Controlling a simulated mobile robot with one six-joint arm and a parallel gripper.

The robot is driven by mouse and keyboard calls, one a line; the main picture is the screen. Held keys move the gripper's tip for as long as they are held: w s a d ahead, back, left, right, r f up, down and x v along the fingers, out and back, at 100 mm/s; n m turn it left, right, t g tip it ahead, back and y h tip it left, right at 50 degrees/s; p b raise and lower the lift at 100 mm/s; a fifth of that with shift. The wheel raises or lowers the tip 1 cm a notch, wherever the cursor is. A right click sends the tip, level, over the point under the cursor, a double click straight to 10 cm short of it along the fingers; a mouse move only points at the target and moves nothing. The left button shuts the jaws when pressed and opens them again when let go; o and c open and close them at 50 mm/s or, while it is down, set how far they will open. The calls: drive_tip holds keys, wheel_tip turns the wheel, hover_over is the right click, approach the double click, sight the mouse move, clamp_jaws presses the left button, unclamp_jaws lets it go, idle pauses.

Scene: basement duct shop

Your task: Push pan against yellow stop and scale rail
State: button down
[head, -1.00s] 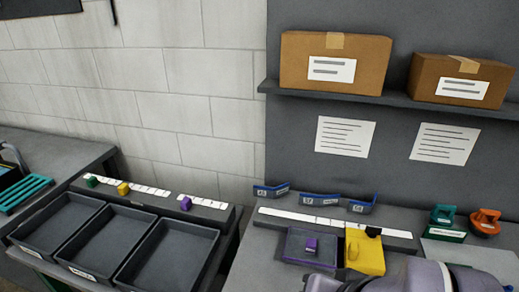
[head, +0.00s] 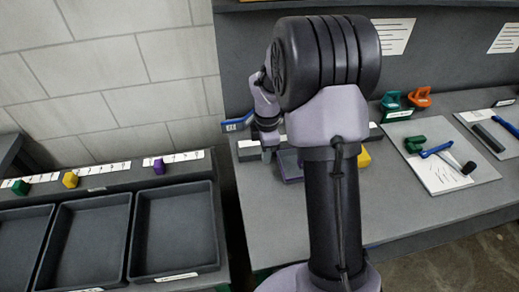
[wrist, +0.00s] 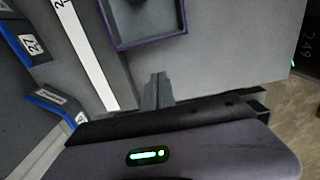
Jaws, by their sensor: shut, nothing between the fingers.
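The pan (head: 291,165), a shallow grey tray with a purple rim, sits on the right-hand bench, mostly hidden behind my arm. It also shows at the top of the wrist view (wrist: 149,42). The yellow stop (head: 364,158) peeks out right of my arm, and its contact with the pan is hidden. The scale rail (head: 248,149) runs behind the pan; its white strip shows in the wrist view (wrist: 86,52). My gripper (head: 267,155) is shut and empty at the pan's left side. In the wrist view the fingertips (wrist: 157,76) are a little apart from the pan wall.
Blue-edged labelled holders (wrist: 48,104) stand beyond the rail. Green (head: 392,101) and orange (head: 419,97) tools and a white sheet with tools (head: 440,165) lie to the right. Three empty trays (head: 172,275) are on the left bench, across a gap.

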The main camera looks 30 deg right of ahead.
sight(286, 165)
wheel_tip(286, 165, down, 6)
drive_tip(key=shift+f+b, duration=0.25)
drive_tip(key=shift+b, duration=1)
drive_tip(key=d, duration=0.1)
drive_tip(key=d+b, duration=0.1)
drive_tip(key=d, duration=0.1)
drive_tip(key=shift+s+f, duration=0.15)
drive_tip(key=shift+s, duration=0.25)
drive_tip(key=shift+d, duration=0.3)
drive_tip(key=shift+s+d, duration=0.1)
drive_tip(key=shift+s+d+r, duration=0.1)
drive_tip(key=shift+d+r, duration=0.1)
drive_tip(key=shift+d, duration=0.15)
drive_tip(key=shift+s+d+p, duration=0.25)
drive_tip(key=shift+d+p, duration=0.65)
drive_tip(key=shift+d, duration=0.25)
drive_tip(key=shift+f, duration=0.1)
drive_tip(key=shift+a, duration=0.1)
